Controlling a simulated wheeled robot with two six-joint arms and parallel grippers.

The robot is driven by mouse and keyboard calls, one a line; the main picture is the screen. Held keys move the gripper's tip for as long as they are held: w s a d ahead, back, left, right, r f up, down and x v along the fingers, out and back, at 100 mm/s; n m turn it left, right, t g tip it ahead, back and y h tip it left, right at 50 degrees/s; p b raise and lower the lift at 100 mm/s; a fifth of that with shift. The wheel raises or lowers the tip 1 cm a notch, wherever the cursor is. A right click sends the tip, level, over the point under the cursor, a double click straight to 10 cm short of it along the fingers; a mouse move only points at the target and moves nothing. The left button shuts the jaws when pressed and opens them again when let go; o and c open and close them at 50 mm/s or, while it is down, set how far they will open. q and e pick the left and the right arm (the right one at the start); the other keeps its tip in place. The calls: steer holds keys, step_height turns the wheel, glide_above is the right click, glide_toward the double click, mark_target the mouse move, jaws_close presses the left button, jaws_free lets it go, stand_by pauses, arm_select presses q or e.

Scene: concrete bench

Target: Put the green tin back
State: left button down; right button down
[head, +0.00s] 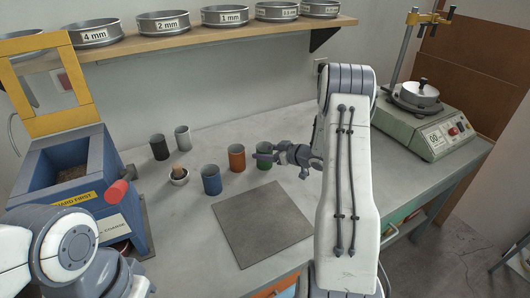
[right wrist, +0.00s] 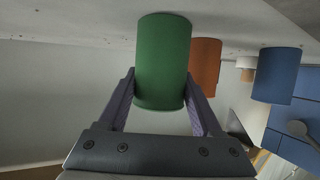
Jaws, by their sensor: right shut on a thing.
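The green tin (head: 265,162) stands upright at the right end of a group of tins on the bench. My right gripper (head: 268,155) reaches it from the right in the head view. In the right wrist view its two fingers press on both sides of the green tin (right wrist: 162,62), shut on it. That view is upside down, and the tin's base is at or very near the bench top; I cannot tell if it touches. Part of the tin is hidden by the gripper in the head view. My left gripper is out of view.
An orange tin (head: 237,158) stands close left of the green one, then a blue tin (head: 211,180). Black (head: 159,147) and grey (head: 183,138) tins and a small bowl (head: 179,177) stand further left. A bare grey mat (head: 262,225) lies in front. A sieve shaker (head: 437,130) stands right.

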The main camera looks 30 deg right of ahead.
steer(key=shift+c, duration=0.3)
jaws_free()
steer(key=shift+f, duration=0.15)
steer(key=shift+s+d+r, duration=0.15)
steer(key=shift+s+r, duration=0.05)
steer(key=shift+r, duration=0.1)
steer(key=v, duration=1.1)
steer(key=shift+s, duration=0.3)
